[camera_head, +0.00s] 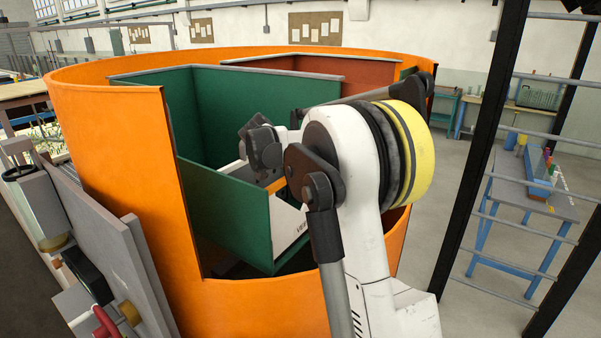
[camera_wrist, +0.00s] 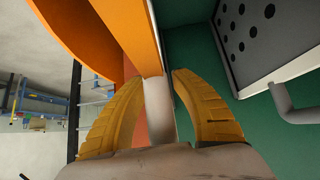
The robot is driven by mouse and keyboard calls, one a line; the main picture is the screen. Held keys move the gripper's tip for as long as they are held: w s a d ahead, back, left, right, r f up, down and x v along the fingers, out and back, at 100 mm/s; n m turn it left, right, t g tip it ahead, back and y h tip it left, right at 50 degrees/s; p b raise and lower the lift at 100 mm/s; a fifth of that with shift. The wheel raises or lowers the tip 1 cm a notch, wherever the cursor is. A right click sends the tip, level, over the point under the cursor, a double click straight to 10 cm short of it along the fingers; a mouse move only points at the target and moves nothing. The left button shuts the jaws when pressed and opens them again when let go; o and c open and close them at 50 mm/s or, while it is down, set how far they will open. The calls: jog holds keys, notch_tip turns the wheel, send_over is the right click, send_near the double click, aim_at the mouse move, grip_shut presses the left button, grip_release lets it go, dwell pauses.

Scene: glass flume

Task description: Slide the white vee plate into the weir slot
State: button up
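My gripper's fingers are mostly hidden in the head view; a bit of yellow shows just above the plate. In the wrist view the two yellow fingers of my gripper (camera_wrist: 157,80) stand on either side of a pale strip, which may be the plate's edge or handle. I cannot tell whether both fingertips press on it. I cannot make out the weir slot for certain.
The orange tank wall (camera_head: 130,150) curves around the green panels (camera_head: 225,215). A grey panel with dark holes (camera_wrist: 270,30) and a grey pipe (camera_wrist: 295,113) lie right of my fingers. Black posts and rungs (camera_head: 495,150) and a blue-legged table (camera_head: 525,190) stand at right.

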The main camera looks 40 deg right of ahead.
jog(key=v, duration=1.2)
jog(key=shift+a, duration=0.1)
jog(key=shift+f, duration=0.1)
